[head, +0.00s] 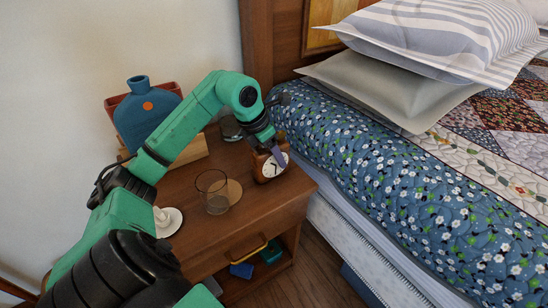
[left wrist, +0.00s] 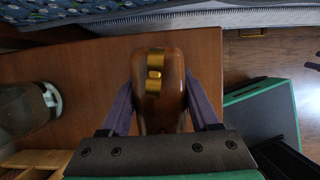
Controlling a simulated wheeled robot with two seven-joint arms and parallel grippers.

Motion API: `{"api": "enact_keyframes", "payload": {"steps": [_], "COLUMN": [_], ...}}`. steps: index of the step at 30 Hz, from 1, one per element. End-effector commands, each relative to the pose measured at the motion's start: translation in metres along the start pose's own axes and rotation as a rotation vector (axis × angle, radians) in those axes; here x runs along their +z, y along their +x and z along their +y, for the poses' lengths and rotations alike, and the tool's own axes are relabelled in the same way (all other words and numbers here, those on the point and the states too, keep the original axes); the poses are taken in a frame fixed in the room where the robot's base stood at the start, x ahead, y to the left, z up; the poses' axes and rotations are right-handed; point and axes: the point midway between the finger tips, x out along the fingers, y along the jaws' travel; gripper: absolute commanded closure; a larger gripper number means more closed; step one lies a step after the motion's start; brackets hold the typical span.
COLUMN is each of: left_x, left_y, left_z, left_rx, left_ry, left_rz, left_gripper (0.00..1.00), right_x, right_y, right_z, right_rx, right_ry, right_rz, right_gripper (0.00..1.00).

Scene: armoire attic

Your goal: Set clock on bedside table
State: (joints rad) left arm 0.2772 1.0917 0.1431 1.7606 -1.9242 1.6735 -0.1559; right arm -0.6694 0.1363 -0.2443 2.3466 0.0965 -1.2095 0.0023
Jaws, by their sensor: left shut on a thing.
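The clock (head: 268,168), a small brown wooden case with a white face, is at the right side of the bedside table (head: 240,214), near the bed. It looks upright. In the left wrist view the clock (left wrist: 158,85) shows from above, with a brass handle on top. My left gripper (head: 278,156) is shut on the clock, one finger on each side of the case. The table top (left wrist: 80,75) lies beneath; whether the clock's base touches it I cannot tell. My right gripper is not in view.
A clear glass (head: 212,192) stands left of the clock, with a round coaster beside it. A blue bottle (head: 147,112), a dark jar (head: 231,128) and a white candle holder (head: 168,220) are also on the table. The bed (head: 400,180) borders the table's right side.

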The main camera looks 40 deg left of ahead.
Motion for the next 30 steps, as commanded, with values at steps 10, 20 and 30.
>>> {"api": "enact_keyframes", "payload": {"steps": [10, 20, 30], "left_x": [0.0, -0.001, 0.001], "left_y": [0.001, 0.002, -0.022], "left_z": [0.0, 0.0, 0.001], "left_rx": [0.002, 0.001, 0.005], "left_ry": [0.001, 0.0, 0.0], "left_rz": [-0.005, -0.001, -0.002], "left_gripper": [1.0, 0.08, 0.08], "right_x": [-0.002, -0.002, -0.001], "right_y": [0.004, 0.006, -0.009], "right_z": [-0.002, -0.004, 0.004], "right_rx": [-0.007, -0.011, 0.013], "right_ry": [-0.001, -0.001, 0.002], "right_rz": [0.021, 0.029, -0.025], "right_gripper": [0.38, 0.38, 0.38]}}
